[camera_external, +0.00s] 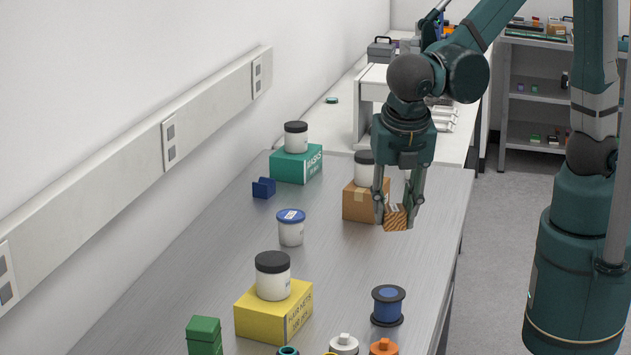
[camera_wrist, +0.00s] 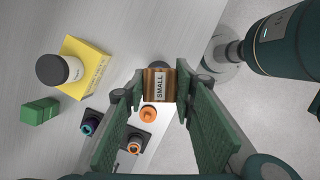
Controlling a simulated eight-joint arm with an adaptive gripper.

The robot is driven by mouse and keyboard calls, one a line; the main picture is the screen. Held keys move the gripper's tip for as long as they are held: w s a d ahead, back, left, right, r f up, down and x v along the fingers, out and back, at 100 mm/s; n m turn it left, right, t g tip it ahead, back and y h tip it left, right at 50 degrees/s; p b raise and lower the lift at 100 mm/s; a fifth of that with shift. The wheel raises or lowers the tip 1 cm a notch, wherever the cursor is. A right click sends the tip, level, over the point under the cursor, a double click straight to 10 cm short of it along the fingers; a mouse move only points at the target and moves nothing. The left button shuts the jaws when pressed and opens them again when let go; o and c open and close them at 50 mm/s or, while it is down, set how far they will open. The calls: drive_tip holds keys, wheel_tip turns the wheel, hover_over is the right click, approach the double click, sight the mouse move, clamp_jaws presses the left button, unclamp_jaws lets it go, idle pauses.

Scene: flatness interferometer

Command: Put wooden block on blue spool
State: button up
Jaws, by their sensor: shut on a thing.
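My gripper (camera_external: 396,208) is shut on the wooden block (camera_external: 396,220), a brown striped block held between the fingertips above the table. In the wrist view the block (camera_wrist: 159,87) shows a white label reading "SMALL", with a finger on each side. The blue spool (camera_external: 388,305) stands upright on the table near its right edge, with dark flanges and blue winding. It is nearer the external camera than my gripper and apart from the block. In the wrist view a dark round edge shows just past the block; I cannot tell if it is the spool.
A yellow box (camera_external: 275,312) carries a black-lidded jar (camera_external: 272,276). A blue-lidded jar (camera_external: 291,228) and blue holder (camera_external: 264,188) stand further back. A cardboard box (camera_external: 360,202) with a jar is behind my gripper. Green block (camera_external: 204,335) and orange-topped part (camera_external: 384,347) are in front.

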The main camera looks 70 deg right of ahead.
drive_tip(key=shift+f, duration=2.4)
drive_tip(key=shift+w+f, duration=0.1)
approach(387, 289)
drive_tip(key=shift+w+d+f, duration=0.3)
drive_tip(key=shift+d+f, duration=0.3)
drive_tip(key=shift+d, duration=0.05)
drive_tip(key=shift+f, duration=2.05)
drive_tip(key=shift+f+b, duration=0.2)
drive_tip(key=shift+b, duration=0.1)
drive_tip(key=o, duration=0.9)
drive_tip(key=shift+r, duration=0.25)
